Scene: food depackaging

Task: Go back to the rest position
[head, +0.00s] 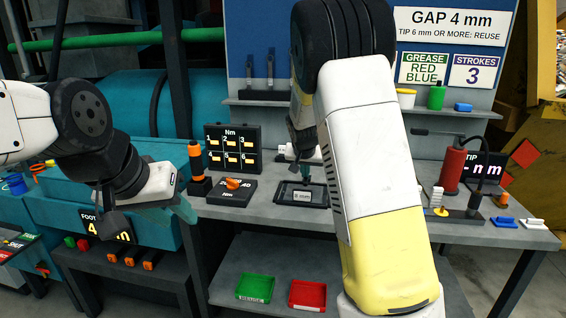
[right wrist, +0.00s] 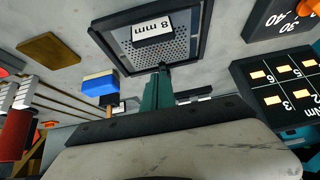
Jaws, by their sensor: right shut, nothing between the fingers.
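My right gripper (head: 305,178) is shut and empty at the bench, by a dark tray (head: 318,203) with a small label. In the right wrist view its green fingertips (right wrist: 158,76) are together in front of the same kind of dark tray with a perforated floor (right wrist: 190,48) and an "8 mm" label (right wrist: 152,30). I cannot tell whether the fingertips touch the tray. My left gripper (head: 184,208) is at the left, over the teal cabinet area. Its fingers are small and partly hidden, so I cannot tell whether it is open.
An orange-handled tool (head: 196,158) and a dial box (head: 231,190) stand left of the tray. A red cylinder (head: 453,167) stands at the right. Green (head: 255,288) and red (head: 308,294) bins sit on the lower shelf. My right arm hides the bench middle.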

